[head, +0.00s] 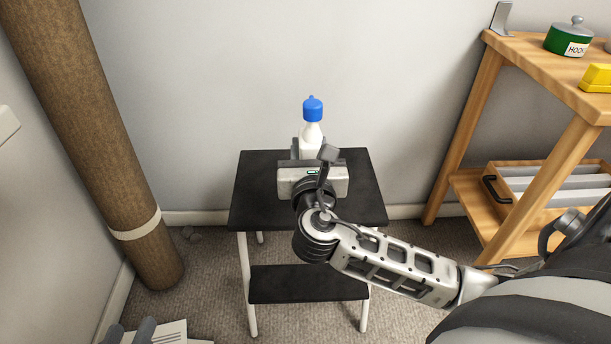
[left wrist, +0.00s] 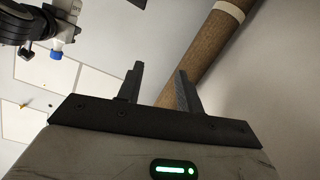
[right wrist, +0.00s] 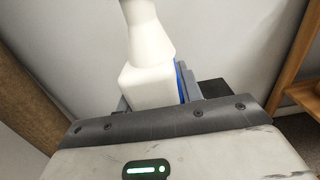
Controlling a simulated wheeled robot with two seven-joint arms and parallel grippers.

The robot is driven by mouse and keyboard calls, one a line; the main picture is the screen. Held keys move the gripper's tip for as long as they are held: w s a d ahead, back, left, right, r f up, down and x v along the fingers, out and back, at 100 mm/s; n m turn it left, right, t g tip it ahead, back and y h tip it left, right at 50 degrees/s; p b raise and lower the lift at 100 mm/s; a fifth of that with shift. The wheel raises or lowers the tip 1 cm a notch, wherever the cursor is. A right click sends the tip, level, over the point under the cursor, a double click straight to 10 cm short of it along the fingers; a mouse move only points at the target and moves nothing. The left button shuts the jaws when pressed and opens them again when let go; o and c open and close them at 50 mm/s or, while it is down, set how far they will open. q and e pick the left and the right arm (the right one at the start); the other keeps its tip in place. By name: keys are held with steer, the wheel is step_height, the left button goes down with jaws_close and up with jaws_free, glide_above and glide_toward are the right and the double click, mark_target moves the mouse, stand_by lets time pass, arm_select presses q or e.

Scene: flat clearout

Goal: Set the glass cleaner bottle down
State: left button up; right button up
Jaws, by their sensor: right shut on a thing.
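The glass cleaner bottle (head: 311,134) is white with a blue cap and stands upright in the head view, over the far part of a small black-topped side table (head: 255,210). My right gripper (head: 312,152) is shut on its body; the gripper's housing hides the bottle's lower part, so I cannot tell whether its base touches the top. The right wrist view shows the white bottle (right wrist: 146,75) between the fingers, with a blue strip along one side. My left gripper (head: 130,331) is low at the left front; in the left wrist view its fingers (left wrist: 160,88) are apart and empty.
The table's visible top around the gripper is bare, and it has a lower black shelf (head: 305,284). A brown rolled carpet (head: 95,130) leans at the left. A wooden shelf unit (head: 470,125) stands at the right.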

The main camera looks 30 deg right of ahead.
steer(key=w+d+f+b, duration=0.1)
steer(key=f, duration=0.2)
steer(key=w+f+b, duration=0.2)
steer(key=w+d+f+b, duration=0.1)
steer(key=w+f+b, duration=0.1)
steer(key=f, duration=0.1)
steer(key=shift+w+d+f, duration=0.1)
steer(key=shift+d+f, duration=0.25)
steer(key=shift+f+b, duration=0.35)
steer(key=shift+b, duration=0.15)
arm_select(q)
steer(key=r+t, duration=0.1)
steer(key=w+r+h, duration=0.1)
steer(key=d+r+t+h, duration=0.1)
steer(key=shift+w+r+n+t, duration=0.2)
steer(key=shift+w+n+t, duration=0.1)
steer(key=shift+n, duration=0.1)
